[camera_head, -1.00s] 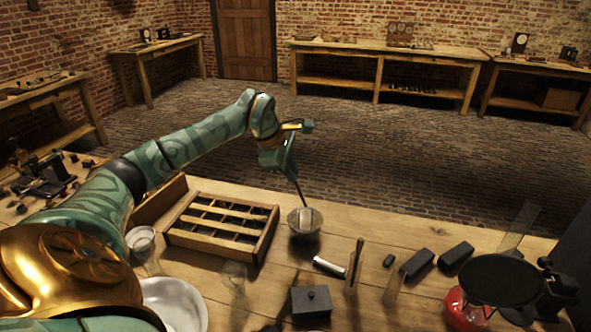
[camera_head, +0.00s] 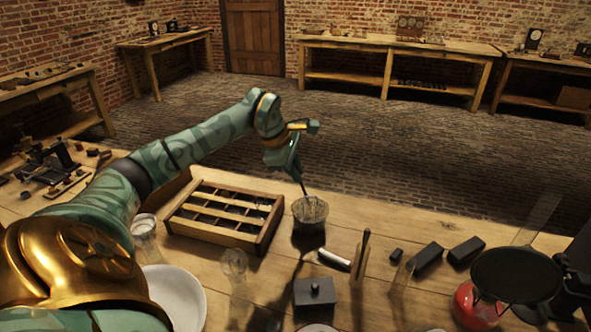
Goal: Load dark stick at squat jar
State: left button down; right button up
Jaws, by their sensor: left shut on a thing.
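The squat jar (camera_head: 310,213) stands on the near table, right of the wooden rack. It looks like clear glass with a greyish inside; its contents are too small to make out. My left gripper (camera_head: 299,178) is above the jar and shut on a thin dark stick (camera_head: 304,190). The stick points down, slightly tilted, and its lower end meets the jar's mouth. How far it goes in, and whether it touches the wall, I cannot tell. My right gripper is not in view.
The wooden compartment rack (camera_head: 216,236) stands left of the jar. In front are a pale cylinder (camera_head: 335,260), a dark lidded box (camera_head: 314,291) and a clear glass (camera_head: 235,268). Dark blocks (camera_head: 427,256) and a round black plate (camera_head: 517,275) over a red vessel lie right.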

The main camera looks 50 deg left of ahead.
pick_arm(q)
jog(key=shift+f+b, duration=0.3)
jog(key=shift+f, duration=0.25)
dwell(0.5)
jog(key=shift+f, duration=0.1)
dwell(1.0)
notch_tip(320, 180, up, 5)
jog(key=p, duration=0.4)
jog(key=shift+f, duration=0.2)
notch_tip(320, 180, up, 3)
jog(key=shift+f+p, duration=0.2)
jog(key=shift+p, duration=1)
